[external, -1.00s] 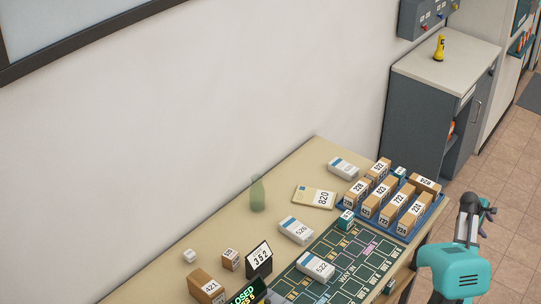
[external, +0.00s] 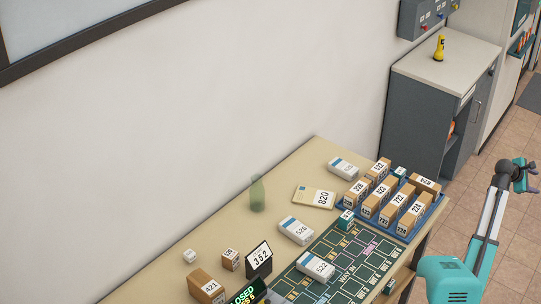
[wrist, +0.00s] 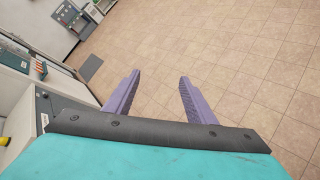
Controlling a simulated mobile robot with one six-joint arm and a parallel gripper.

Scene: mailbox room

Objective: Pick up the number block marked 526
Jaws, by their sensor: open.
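The white block marked 526 (external: 297,230) lies flat on the table, left of the green mat, with its number facing up. My gripper (external: 527,176) is far to the right of it, off the table and above the tiled floor. In the wrist view my gripper (wrist: 158,79) shows two purple fingers spread apart, with only floor between them. The block is not in the wrist view.
A similar white block marked 522 (external: 315,266) lies on the mat (external: 352,262). A blue tray (external: 433,214) holds several numbered brown boxes at the table's right end.

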